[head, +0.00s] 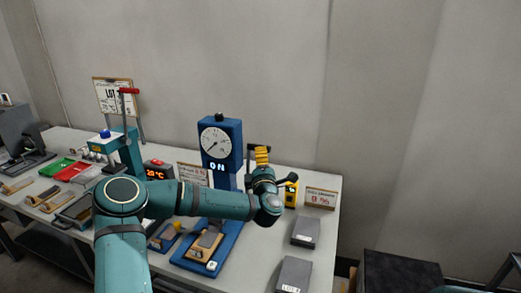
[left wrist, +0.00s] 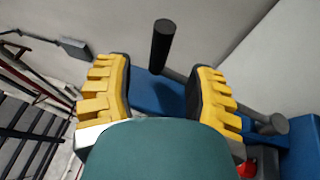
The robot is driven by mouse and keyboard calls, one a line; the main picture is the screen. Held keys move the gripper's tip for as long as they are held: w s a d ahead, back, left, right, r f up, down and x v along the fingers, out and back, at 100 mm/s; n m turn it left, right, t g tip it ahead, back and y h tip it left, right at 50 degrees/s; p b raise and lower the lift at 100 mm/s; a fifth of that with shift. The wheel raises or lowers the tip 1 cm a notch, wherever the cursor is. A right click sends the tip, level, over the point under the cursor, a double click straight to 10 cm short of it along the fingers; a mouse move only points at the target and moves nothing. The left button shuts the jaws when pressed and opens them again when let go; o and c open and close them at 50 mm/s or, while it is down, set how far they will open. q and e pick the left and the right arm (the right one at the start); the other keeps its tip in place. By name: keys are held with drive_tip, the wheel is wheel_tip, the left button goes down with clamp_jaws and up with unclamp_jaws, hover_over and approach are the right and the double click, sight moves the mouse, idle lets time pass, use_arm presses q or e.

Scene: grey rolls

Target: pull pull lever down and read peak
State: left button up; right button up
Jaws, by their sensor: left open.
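The blue tester (head: 221,150) stands on the table with a round white dial (head: 216,142) and a lit "ON" display (head: 217,166). The dial's reading is too small to tell. Its dark pull lever (head: 250,150) is raised on the right side, partly hidden by my left gripper (head: 262,156). In the left wrist view, the lever's black round grip (left wrist: 162,48) stands between the two yellow-padded fingers of my left gripper (left wrist: 160,72), with a gap on both sides. The gripper is open. My right gripper is not in view.
A teal press (head: 128,145) with a red-knobbed lever (head: 129,91) stands left. A red-lit temperature display (head: 156,171), a yellow device (head: 291,195) and a sign (head: 321,198) stand nearby. Grey blocks (head: 305,232) lie at the right. Red and green trays lie far left.

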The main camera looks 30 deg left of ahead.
use_arm(q)
drive_tip(key=shift+x, duration=3.15)
clamp_jaws()
